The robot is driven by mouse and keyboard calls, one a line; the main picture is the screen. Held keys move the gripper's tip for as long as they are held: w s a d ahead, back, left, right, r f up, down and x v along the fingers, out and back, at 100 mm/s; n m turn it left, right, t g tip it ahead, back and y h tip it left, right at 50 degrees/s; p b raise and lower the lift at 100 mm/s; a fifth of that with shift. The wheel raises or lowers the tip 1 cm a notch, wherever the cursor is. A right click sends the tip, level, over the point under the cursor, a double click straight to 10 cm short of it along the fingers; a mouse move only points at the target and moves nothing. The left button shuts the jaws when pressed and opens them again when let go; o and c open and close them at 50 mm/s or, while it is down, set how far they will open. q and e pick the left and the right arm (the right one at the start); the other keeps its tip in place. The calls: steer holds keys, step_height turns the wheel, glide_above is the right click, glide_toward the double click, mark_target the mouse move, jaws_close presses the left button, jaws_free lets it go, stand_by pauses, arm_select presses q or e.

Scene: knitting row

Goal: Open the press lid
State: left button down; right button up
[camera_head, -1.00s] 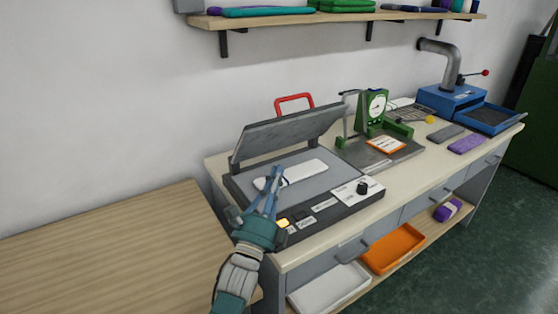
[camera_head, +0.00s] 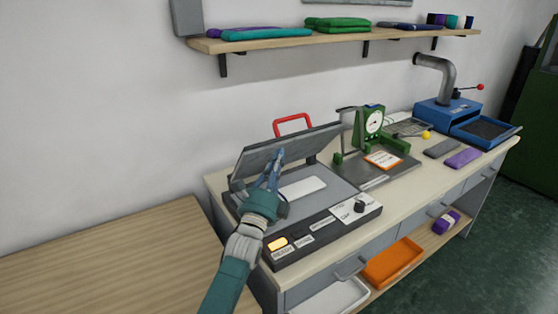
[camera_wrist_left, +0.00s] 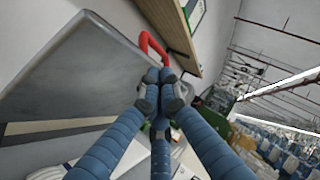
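The press (camera_head: 320,229) stands at the near left end of the bench, with controls and a lit orange indicator along its front. Its grey lid (camera_head: 308,144) is raised and tilted back, with a red handle (camera_head: 293,118) showing behind its upper edge. A white flat piece (camera_head: 303,187) lies on the bed. My left gripper (camera_head: 278,156) is in front of the raised lid, above the bed. In the left wrist view its blue fingers (camera_wrist_left: 160,88) are drawn together at the tips, with nothing seen between them. The lid (camera_wrist_left: 85,75) and red handle (camera_wrist_left: 152,45) lie beyond. Any contact is unclear.
A green gauge device (camera_head: 374,122) stands right of the press, with a blue machine (camera_head: 447,113) farther along. A wall shelf (camera_head: 300,39) is above. A wooden table (camera_head: 110,250) at left is bare. Orange (camera_head: 393,263) and white (camera_head: 335,298) trays sit below the bench.

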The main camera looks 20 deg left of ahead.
mark_target(266, 141)
arm_select(q)
steer(key=w+a+r+n+g+p, duration=0.1)
steer(key=r+p, duration=0.1)
steer(key=p, duration=0.1)
steer(key=w+a+r+n+y+p, duration=0.1)
steer(key=a+r+p, duration=0.1)
steer(key=p, duration=0.1)
steer(key=w+a+r+n+g+p, duration=0.1)
steer(key=a+r+n+p, duration=0.1)
steer(key=p, duration=0.1)
steer(key=shift+w+r+g+y, duration=0.3)
steer(key=shift+w+y, duration=0.1)
steer(key=w+a, duration=0.1)
steer(key=w+a+r+n+g+p, duration=0.1)
steer(key=shift+a, duration=0.3)
steer(key=w+a+n+g+p, duration=0.1)
steer(key=w+a, duration=0.4)
steer(key=a, duration=0.2)
steer(key=shift+r+n, duration=0.3)
steer(key=shift+r, duration=0.15)
steer(key=shift+w+d, duration=0.1)
